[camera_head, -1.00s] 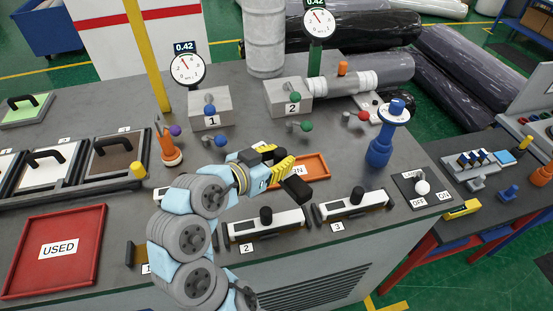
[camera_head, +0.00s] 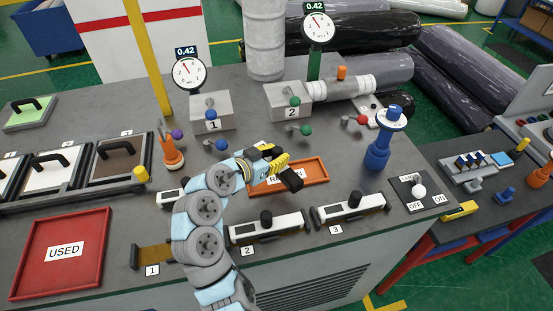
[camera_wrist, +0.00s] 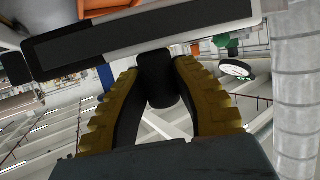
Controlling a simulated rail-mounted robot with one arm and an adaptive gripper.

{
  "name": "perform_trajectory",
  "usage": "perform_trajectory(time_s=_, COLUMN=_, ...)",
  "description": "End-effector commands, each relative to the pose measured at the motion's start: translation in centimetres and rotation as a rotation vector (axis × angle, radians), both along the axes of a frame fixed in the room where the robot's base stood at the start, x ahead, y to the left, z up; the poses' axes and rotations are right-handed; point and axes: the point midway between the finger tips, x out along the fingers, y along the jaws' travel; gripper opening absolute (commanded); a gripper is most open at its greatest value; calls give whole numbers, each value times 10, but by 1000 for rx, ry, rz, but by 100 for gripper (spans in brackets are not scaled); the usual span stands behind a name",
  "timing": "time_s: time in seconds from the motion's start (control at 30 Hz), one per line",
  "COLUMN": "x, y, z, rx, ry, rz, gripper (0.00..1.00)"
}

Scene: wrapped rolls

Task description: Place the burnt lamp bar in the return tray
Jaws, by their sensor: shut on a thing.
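My gripper (camera_wrist: 160,85) is shut on the black knob of a lamp bar (camera_wrist: 150,38); the bar is dark with a pale edge and crosses the top of the wrist view. In the head view my gripper (camera_head: 275,166) is over the orange return tray (camera_head: 318,172), with a black part of its load showing at its tip. The gripper covers part of the tray and its label. Most of the held bar is hidden there, and I cannot tell whether it touches the tray.
Lamp bars stand in slots 2 (camera_head: 268,228) and 3 (camera_head: 350,208); slot 1 (camera_head: 153,257) shows a bare brown base. Another white bar (camera_head: 170,198) lies left of my arm, partly hidden. A red USED tray (camera_head: 97,245) is front left. A blue post (camera_head: 379,150) stands right.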

Motion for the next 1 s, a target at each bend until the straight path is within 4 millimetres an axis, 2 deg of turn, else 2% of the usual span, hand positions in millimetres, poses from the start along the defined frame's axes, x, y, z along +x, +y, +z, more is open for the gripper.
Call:
perform_trajectory(time_s=0.17, x=6, y=0, z=-6, rx=-1, ry=0, rz=-2, gripper=0)
perform_trajectory(time_s=0.43, x=11, y=0, z=-38, rx=-2, ry=0, rz=-1, gripper=0)
perform_trajectory(time_s=0.97, x=11, y=1, z=-43, rx=0, ry=-1, rz=0, gripper=0)
perform_trajectory(time_s=1.0, x=11, y=1, z=-43, rx=1, ry=-1, rz=0, gripper=31)
